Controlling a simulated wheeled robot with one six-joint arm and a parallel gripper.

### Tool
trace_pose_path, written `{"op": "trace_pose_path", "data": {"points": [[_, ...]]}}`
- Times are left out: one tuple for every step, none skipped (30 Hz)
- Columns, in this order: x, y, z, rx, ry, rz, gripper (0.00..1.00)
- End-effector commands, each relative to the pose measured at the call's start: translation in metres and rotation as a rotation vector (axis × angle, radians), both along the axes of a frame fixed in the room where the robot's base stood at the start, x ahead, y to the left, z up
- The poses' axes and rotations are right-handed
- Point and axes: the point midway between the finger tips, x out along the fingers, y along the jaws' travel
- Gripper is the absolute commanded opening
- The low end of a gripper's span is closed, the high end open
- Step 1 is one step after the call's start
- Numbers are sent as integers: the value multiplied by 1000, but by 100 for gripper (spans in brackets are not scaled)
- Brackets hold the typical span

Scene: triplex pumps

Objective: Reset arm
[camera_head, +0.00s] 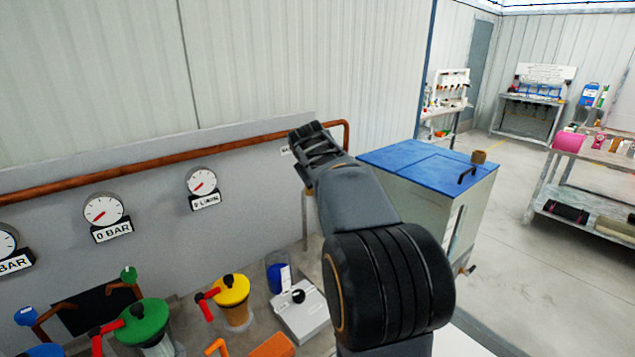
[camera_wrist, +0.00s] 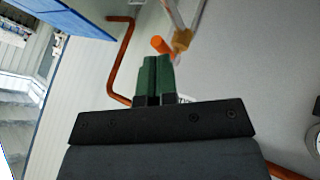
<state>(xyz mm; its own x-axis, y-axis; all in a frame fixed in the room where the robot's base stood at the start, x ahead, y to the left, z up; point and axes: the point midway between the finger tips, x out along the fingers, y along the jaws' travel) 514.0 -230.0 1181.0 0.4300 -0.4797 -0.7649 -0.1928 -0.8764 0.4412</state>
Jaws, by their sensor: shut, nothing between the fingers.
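My arm reaches up from the bottom right of the head view, and my gripper (camera_head: 303,132) is at its end, in front of the grey gauge panel (camera_head: 262,185). In the wrist view my gripper (camera_wrist: 156,60) shows as two green fingers side by side, shut with nothing between them. The copper pipe (camera_head: 190,155) runs along the panel's top; the gripper overlaps it in the head view, and I cannot tell the gap. The pipe also shows in the wrist view (camera_wrist: 116,60), left of the fingers.
A blue-topped cabinet (camera_head: 415,158) stands right of my arm. Dial gauges (camera_head: 104,209) hang on the panel. Below are a yellow-topped pump (camera_head: 231,291), a green-topped pump (camera_head: 146,322) and a white box (camera_head: 300,312). Shelves (camera_head: 590,170) stand far right, with open floor before them.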

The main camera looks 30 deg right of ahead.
Motion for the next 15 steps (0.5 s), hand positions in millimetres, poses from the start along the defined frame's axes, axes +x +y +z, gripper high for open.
{"op": "trace_pose_path", "data": {"points": [[-3,3,10,-1,0,1,0],[-5,5,13,-1,0,1,0],[-7,7,17,-1,-1,2,0],[-8,9,20,-1,-1,2,0],[-9,10,22,0,0,2,0],[-11,12,25,0,0,2,0],[-12,13,26,0,0,2,0],[-12,15,28,0,1,4,0],[-13,16,30,0,0,4,0],[-14,17,31,0,0,4,0],[-14,17,31,0,0,5,0],[-14,18,32,0,-1,6,0],[-14,19,32,0,0,7,0],[-14,19,32,0,0,7,0],[-14,19,32,0,0,7,0]]}}
